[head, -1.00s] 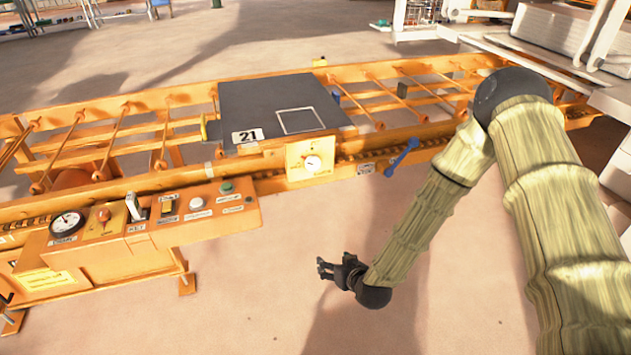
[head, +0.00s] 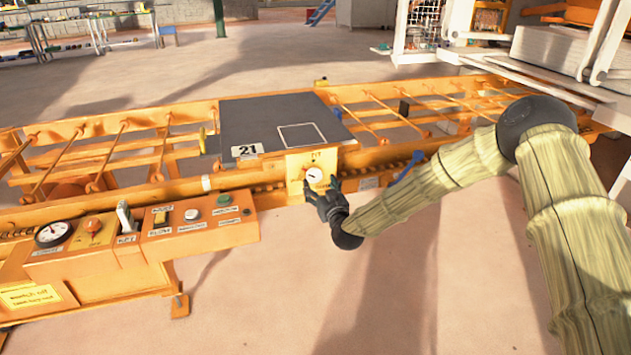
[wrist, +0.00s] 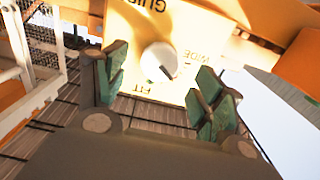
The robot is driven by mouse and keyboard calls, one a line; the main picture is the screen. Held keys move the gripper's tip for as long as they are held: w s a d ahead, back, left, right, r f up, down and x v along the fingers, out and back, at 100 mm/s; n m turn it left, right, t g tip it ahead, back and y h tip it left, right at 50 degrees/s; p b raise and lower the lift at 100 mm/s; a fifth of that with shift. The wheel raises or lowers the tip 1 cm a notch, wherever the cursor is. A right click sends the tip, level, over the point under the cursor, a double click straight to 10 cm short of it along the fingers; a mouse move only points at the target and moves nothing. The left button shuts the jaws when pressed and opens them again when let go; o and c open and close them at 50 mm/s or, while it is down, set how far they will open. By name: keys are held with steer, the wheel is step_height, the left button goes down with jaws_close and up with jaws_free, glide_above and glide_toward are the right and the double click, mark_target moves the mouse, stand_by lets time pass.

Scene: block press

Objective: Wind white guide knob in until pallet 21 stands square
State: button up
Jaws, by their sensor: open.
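Pallet 21 (head: 270,128) is a dark grey board lying on the orange roller conveyor, with a white "21" label and a white outlined square on top. The white guide knob (head: 314,175) sits on a cream plate (head: 301,164) on the conveyor's near side, just below the pallet. My gripper (head: 322,187) is open at the plate, right by the knob. In the wrist view the knob (wrist: 158,62) shows a dark mark and lies beyond and between the open fingers (wrist: 160,92). "GUIDE", "WIDE" and "FIT" are printed around it. I cannot tell whether the fingers touch it.
A control panel (head: 160,232) with a gauge, an orange knob, a lever and buttons stands at the left front. A blue handle (head: 407,166) is on the conveyor's side, right of my gripper. White machinery (head: 570,50) stands at the back right. The front floor is clear.

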mark_target(315, 178)
steer(key=shift+x, duration=2.4)
steer(key=c, duration=1)
